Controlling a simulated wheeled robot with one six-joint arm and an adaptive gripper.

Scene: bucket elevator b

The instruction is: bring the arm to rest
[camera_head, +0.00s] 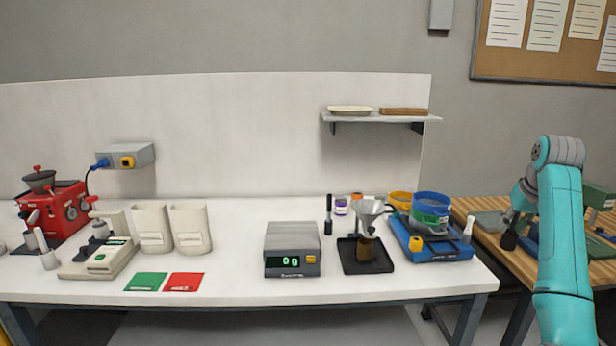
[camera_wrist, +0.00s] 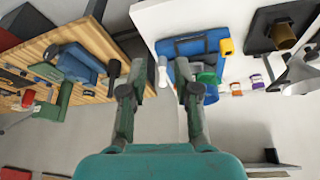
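My teal arm (camera_head: 563,245) rises at the right side of the head view, bent at its top joint. My gripper (camera_wrist: 158,92) shows in the wrist view with its two fingers apart and nothing between them.
The white table (camera_head: 235,275) holds a scale (camera_head: 292,250), a funnel stand (camera_head: 366,245) and a blue sieve shaker (camera_head: 430,240) near its right edge. The wooden bench (camera_head: 490,240) at right carries a blue vise (camera_wrist: 75,62) and green equipment. A shelf (camera_head: 380,117) hangs above.

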